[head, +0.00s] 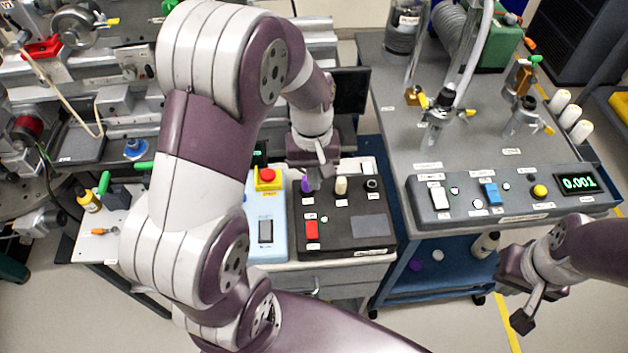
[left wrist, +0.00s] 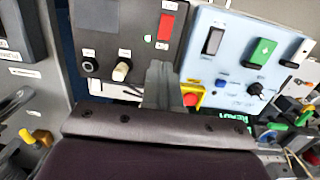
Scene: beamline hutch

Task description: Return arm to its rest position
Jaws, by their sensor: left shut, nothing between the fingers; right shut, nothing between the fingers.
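My left arm (head: 205,150) rises in front of the head view and bends over to the benchtop. Its gripper (head: 316,182) is shut and empty above the back of a black control box (head: 342,255), near a purple knob (head: 306,185). In the left wrist view the shut fingers (left wrist: 160,88) point over the boxes; I cannot tell whether they touch anything. My right gripper (head: 522,318) is shut and empty at the lower right, in front of the right bench and apart from it.
A light blue box (head: 264,240) with a red emergency button (head: 267,175) stands left of the black box. The right bench holds a panel (head: 500,203) with a green display (head: 576,184) and hoses behind. Rails and instruments fill the left. Floor shows at the lower right.

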